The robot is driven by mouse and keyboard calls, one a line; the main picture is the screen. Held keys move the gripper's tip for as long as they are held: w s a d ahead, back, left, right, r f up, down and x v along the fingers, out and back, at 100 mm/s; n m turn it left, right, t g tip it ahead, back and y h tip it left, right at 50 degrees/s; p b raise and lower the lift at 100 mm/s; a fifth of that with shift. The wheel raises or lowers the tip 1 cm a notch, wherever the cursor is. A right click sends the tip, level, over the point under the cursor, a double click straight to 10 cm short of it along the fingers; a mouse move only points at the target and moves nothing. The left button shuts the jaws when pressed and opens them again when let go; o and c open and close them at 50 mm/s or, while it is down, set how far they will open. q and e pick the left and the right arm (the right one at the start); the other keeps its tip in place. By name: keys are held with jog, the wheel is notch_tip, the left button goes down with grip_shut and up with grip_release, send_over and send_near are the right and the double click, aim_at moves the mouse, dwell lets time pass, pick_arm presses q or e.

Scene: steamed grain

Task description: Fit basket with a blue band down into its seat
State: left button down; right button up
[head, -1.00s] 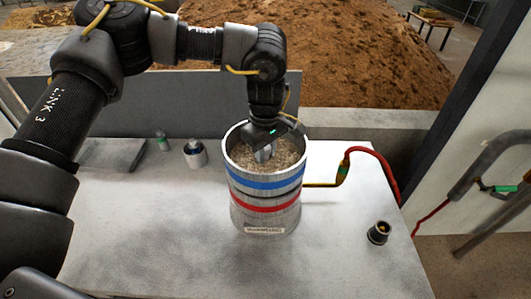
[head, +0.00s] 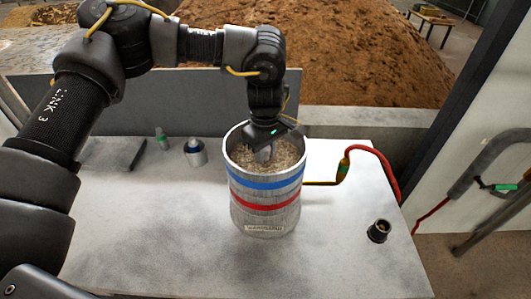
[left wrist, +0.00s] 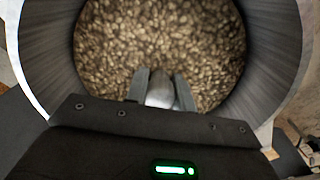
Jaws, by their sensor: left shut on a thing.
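The basket with a blue band (head: 265,183) is a grey metal cylinder full of brown grain. It stands upright, in line with a red-banded section (head: 265,204) below it that has a label near its foot. I cannot tell exactly where the basket ends and its seat begins. My left gripper (head: 265,152) reaches down through the open top. It is shut on a silver upright post (left wrist: 160,90) in the middle of the grain, which the left wrist view shows between the two fingers. The basket's underside is hidden. My right gripper is not in view.
The cylinder stands on a pale table (head: 160,230). A red hose (head: 378,165) and a small valve (head: 344,170) are to its right. A dark socket (head: 378,231) stands at the front right. A small cup (head: 195,153) and a bottle (head: 162,139) stand behind left. The front left is mostly clear.

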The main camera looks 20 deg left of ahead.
pick_arm(q)
jog(key=shift+f, duration=0.3)
dwell(0.5)
jog(key=c, duration=1.2)
grip_release()
jog(key=shift+o, duration=0.5)
jog(key=shift+s+f, duration=0.1)
